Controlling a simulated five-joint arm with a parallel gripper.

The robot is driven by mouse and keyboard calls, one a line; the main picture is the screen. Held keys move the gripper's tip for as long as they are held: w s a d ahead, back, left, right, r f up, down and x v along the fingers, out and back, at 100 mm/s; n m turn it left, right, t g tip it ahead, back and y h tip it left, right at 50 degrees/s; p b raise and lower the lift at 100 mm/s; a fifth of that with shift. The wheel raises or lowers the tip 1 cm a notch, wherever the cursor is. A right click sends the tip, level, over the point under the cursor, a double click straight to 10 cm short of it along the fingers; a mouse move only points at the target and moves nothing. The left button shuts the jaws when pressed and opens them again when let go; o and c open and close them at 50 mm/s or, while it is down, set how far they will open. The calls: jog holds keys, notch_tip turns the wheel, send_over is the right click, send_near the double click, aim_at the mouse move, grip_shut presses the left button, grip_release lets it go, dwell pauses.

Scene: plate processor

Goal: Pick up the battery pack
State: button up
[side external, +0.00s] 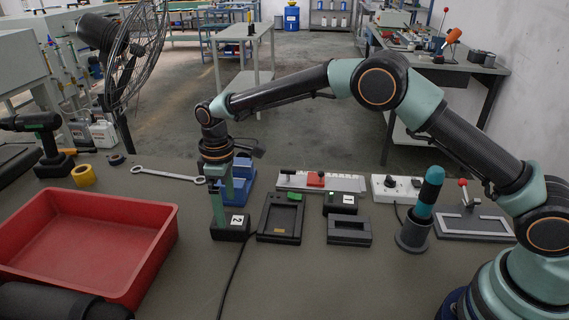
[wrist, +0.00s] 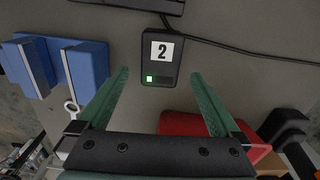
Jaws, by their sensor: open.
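A black battery pack labelled 2 (side external: 231,228) lies on the bench, and in the wrist view the pack (wrist: 162,62) shows a white label and a small lit green light. My gripper (side external: 217,208) is open and points down over this pack. In the wrist view its two green fingertips (wrist: 159,75) are spread to either side of the near part of the pack, with nothing held. I cannot tell the exact height gap. A second black pack labelled 1 (side external: 341,203) sits to the right, behind a small black holder.
A black tray-like dock (side external: 281,218) stands just right of pack 2, and an empty black holder (side external: 348,231) farther right. A red bin (side external: 85,240) is at left. A blue holder (side external: 238,185) is behind. A cable (side external: 232,275) runs across the front.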

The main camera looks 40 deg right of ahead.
aim_at(230, 220)
jog(key=shift+s+d+f, duration=0.1)
jog(key=shift+f, duration=1.4)
jog(key=shift+s+f, duration=0.1)
jog(key=shift+f, duration=1.4)
jog(key=shift+r, duration=0.1)
grip_shut()
